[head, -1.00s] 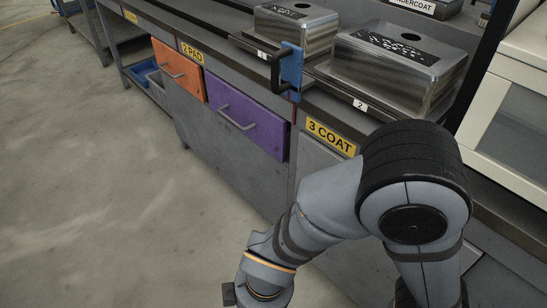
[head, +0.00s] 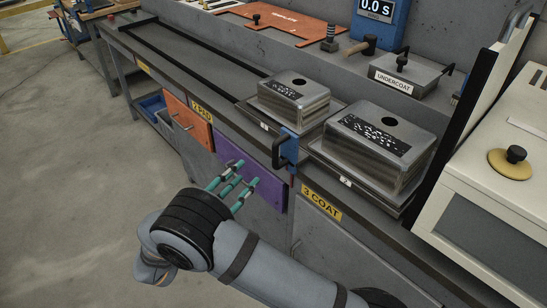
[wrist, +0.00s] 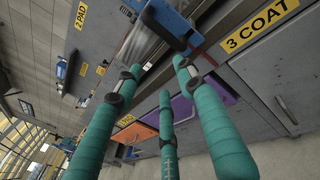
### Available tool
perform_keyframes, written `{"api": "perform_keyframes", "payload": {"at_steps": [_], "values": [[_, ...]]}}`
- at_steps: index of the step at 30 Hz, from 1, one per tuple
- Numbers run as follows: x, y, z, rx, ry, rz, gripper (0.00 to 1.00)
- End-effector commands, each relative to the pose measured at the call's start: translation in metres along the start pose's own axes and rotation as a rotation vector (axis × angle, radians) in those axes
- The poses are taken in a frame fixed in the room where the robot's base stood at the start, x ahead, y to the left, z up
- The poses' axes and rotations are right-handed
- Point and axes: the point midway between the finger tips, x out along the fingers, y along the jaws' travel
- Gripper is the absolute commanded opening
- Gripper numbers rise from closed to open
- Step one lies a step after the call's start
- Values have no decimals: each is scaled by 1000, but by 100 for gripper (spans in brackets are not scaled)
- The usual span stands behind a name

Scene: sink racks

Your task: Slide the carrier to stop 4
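A blue plate with a black handle (head: 284,150), apparently the carrier's grip, stands at the front edge of the bench between two metal boxes. It also shows near the top of the wrist view as a blue block (wrist: 172,20). My gripper (head: 234,186) has three teal fingers, spread apart with nothing between them. It is in front of the purple drawer, below and left of the handle and apart from it. In the wrist view my gripper (wrist: 157,82) points toward the bench front. I cannot make out a stop marked 4.
Metal boxes stand on trays labelled 1 (head: 292,93) and 2 (head: 372,140). An orange drawer (head: 187,120) and a purple drawer (head: 250,174) front the bench. A cream cabinet (head: 495,200) stands at right. A dark track (head: 195,50) runs along the clear bench top at left.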

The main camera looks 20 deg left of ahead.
Motion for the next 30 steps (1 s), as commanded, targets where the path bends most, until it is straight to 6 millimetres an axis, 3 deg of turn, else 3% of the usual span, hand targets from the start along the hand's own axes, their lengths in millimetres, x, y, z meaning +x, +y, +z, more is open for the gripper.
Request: {"api": "perform_keyframes", "payload": {"at_steps": [3,8,21,30], "values": [[-1,-21,18,-85,-61,-77,39],[7,-23,19,-153,-59,-84,39],[81,-30,24,-154,-57,-85,39],[103,-30,24,-153,-56,-82,39]]}}
